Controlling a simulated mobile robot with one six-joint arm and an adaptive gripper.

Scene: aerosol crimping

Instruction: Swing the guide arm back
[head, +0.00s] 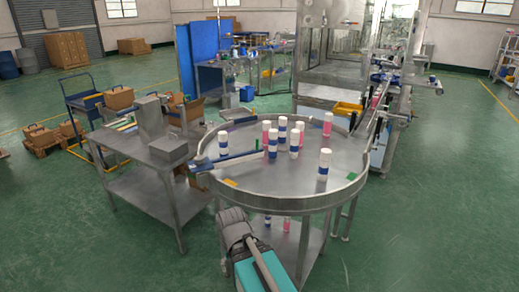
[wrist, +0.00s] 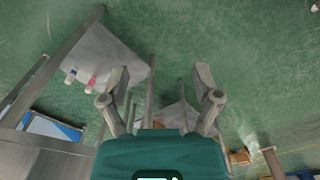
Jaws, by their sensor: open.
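The guide arm (head: 230,159) appears to be the long flat blue-and-metal bar in the head view. It reaches from the left rim of the round turntable (head: 310,184) inward over its surface, close to the standing cans (head: 272,147). My gripper (wrist: 160,78) shows in the wrist view with its two fingers spread wide and nothing between them. I cannot pick out the gripper in the head view, where only a teal and grey part of my arm shows at the bottom, in front of the turntable. The wrist view does not clearly show the guide arm.
Several white, blue and pink cans stand on the turntable inside its raised rim. A steel side table (head: 150,188) with a grey box (head: 168,149) stands at left. A conveyor (head: 378,118) runs off at back right. The green floor at front right is clear.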

